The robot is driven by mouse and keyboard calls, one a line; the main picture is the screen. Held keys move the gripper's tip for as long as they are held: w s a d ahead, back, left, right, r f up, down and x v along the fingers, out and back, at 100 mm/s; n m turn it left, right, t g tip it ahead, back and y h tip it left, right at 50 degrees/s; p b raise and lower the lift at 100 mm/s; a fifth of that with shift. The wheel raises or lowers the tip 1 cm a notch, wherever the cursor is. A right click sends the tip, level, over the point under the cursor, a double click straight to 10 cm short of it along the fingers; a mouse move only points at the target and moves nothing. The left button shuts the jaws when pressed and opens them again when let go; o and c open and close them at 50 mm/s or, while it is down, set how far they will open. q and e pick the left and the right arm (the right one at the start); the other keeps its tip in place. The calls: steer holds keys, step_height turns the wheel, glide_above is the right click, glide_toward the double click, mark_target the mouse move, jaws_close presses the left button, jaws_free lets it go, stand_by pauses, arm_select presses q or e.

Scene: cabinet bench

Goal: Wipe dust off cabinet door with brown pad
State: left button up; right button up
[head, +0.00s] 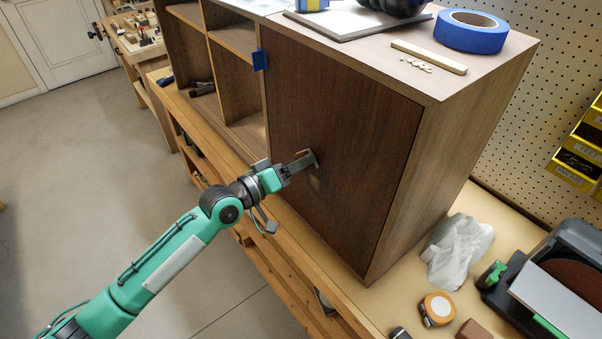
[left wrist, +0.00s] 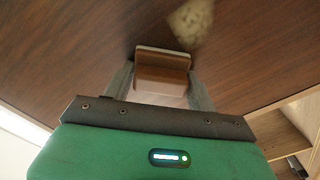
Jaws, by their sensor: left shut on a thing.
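The dark brown cabinet door (head: 345,130) is closed and fills most of the left wrist view (left wrist: 70,50). A pale dust patch (left wrist: 192,20) lies on the door, just beyond the pad in the left wrist view; it shows faintly in the head view (head: 315,184), just below the gripper tip. My left gripper (head: 303,163) is shut on the brown pad (left wrist: 162,80), which has a pale layer on its door side. The pad is at the door surface; whether it presses on it I cannot tell. My right gripper is not in view.
Blue tape (head: 260,60) sticks at the door's upper left edge. A blue tape roll (head: 471,32) and wooden stick (head: 429,56) lie on the cabinet top. A crumpled cloth (head: 458,250), a tape measure (head: 437,309) and a brown block (head: 473,331) lie on the bench at right.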

arm_select(q)
steer(key=shift+r, duration=0.1)
steer(key=shift+v, duration=2.95)
steer(key=shift+a, duration=0.1)
steer(key=v, duration=0.2)
steer(key=shift+s+a+b, duration=0.3)
steer(key=shift+b, duration=0.05)
steer(key=shift+d, duration=0.1)
